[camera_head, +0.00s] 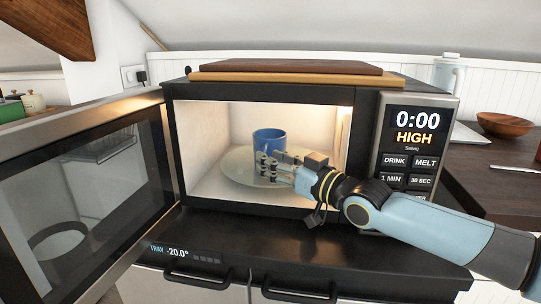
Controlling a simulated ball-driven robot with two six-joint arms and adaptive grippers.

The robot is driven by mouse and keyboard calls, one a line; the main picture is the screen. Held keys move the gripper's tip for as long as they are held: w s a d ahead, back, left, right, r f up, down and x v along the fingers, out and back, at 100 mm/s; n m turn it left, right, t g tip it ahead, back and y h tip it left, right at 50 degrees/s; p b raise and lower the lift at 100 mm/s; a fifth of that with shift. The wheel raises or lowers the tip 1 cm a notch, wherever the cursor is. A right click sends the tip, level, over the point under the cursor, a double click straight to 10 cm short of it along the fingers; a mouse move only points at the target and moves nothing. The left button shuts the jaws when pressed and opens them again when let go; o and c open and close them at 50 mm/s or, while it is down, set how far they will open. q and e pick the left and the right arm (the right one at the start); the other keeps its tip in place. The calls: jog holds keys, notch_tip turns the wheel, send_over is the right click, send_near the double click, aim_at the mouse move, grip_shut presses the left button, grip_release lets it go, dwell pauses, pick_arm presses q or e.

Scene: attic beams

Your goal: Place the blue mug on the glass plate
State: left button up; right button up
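The blue mug (268,138) is upright inside the open, lit microwave, over the glass plate (233,168). The round glass plate lies on the microwave floor. My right gripper (265,165) reaches in from the right, with its fingers at the front and lower side of the mug. The fingers hide the mug's lower part and its base, so I cannot tell whether the base touches the plate or whether the fingers grip the mug. My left gripper is not in view.
The microwave door (75,200) stands open to the left. Cutting boards (290,72) lie on top of the microwave. The control panel (412,150) is beside my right arm. A wooden bowl (505,124) sits on the right counter. The plate's left side is clear.

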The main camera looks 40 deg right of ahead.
jog(key=s+d+p, duration=0.1)
jog(key=s+p, duration=0.3)
jog(key=s, duration=0.7)
jog(key=shift+p, duration=0.4)
jog(key=shift+f, duration=0.2)
